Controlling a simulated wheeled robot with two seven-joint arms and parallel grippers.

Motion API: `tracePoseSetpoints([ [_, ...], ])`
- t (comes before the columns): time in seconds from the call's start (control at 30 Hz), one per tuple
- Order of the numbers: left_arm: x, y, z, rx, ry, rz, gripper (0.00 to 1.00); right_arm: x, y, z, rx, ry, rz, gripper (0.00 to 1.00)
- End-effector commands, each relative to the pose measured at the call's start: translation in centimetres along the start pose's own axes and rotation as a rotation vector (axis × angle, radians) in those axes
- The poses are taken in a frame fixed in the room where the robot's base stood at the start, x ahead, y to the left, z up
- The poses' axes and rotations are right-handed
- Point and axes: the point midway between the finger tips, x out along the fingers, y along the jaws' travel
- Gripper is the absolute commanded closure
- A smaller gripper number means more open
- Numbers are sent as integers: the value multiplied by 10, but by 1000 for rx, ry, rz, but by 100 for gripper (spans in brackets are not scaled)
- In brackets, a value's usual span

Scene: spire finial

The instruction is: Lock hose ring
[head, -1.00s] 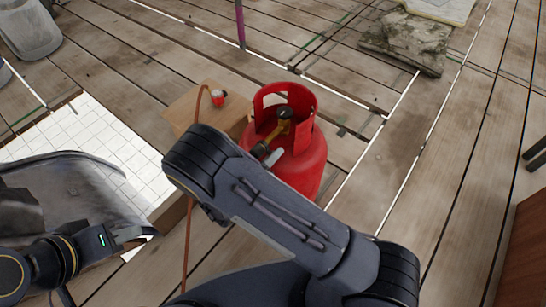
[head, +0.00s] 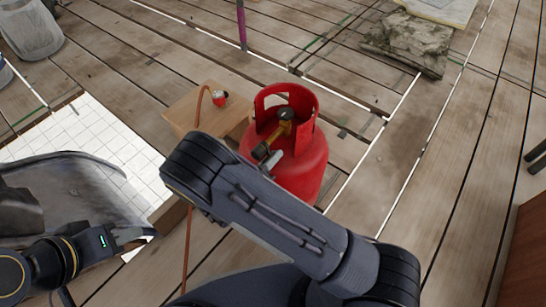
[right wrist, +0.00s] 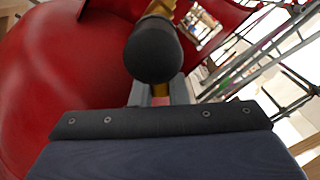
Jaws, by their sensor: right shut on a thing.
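A red gas cylinder (head: 300,165) stands upright with a brass valve (head: 284,130) inside its collar. A dark-ended fitting (head: 262,150) sticks out from the valve; its round end also shows in the right wrist view (right wrist: 153,52). My right gripper (head: 271,160) is at this fitting. In the right wrist view its grey fingers (right wrist: 162,93) are shut around brass just behind the dark end. I cannot make out a separate hose ring. An orange hose (head: 187,245) passes behind my right arm. My left gripper (head: 130,236) is low at the left, its fingers unclear.
A small wooden box (head: 195,108) with a red-and-white item (head: 219,97) stands left of the cylinder. A white tiled panel (head: 85,135) lies further left. A rubble block (head: 405,42) is at the back. Plank floor right of the cylinder is clear.

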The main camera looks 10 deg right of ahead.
Motion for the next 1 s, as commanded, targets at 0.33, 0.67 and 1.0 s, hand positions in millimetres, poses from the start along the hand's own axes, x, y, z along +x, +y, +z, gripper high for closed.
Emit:
tracePoseSetpoints([
  [0.33,0,0,0,0,0,0,67,0,1,0,0,1,4,76],
  [0.67,-1,0,0,0,0,0,67,0,-1,0,-39,2,6,76],
  [1.0,-12,6,-6,0,0,0,67,-39,-9,3,-217,-2,7,76],
])
